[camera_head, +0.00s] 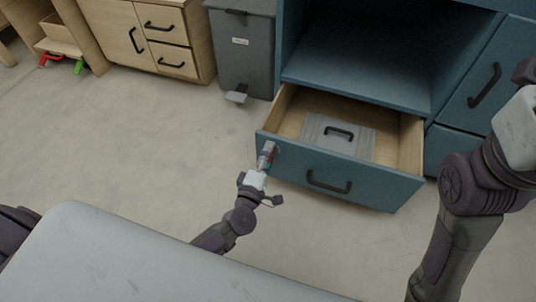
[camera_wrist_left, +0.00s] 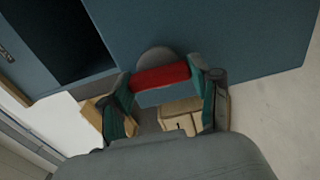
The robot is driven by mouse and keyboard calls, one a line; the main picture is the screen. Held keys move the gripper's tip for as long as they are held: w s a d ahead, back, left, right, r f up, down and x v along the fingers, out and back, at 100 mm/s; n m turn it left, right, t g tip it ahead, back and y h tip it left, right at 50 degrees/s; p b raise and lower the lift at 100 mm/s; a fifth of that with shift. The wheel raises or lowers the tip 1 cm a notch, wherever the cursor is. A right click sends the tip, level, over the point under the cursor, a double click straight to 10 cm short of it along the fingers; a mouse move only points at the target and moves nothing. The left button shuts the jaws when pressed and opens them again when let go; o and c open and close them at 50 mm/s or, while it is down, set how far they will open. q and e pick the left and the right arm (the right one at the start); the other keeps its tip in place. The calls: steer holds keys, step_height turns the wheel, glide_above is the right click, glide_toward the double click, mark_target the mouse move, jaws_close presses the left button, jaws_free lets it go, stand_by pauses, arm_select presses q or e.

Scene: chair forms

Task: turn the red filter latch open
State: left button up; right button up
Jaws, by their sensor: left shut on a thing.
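The red filter latch (camera_wrist_left: 160,77) shows in the left wrist view as a short red bar in front of a rounded grey base (camera_wrist_left: 156,57). My left gripper (camera_wrist_left: 163,88) has its two fingers at the bar's two ends and is shut on it. In the head view my left gripper (camera_head: 267,156) is at the upper left end of the blue drawer front (camera_head: 325,178), and it mostly hides the latch there. The bar lies nearly level across the left wrist picture. My right arm stands at the right of the head view, with its gripper out of sight.
The drawer is pulled out and holds a grey panel (camera_head: 316,133) with a black handle. A grey pedal bin (camera_head: 243,55) and a wooden cabinet (camera_head: 148,37) stand behind at the left. The floor left of the drawer is clear.

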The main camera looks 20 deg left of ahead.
arm_select(q)
steer(key=shift+n, duration=0.3)
steer(key=o, duration=1.2)
steer(key=shift+c, duration=0.2)
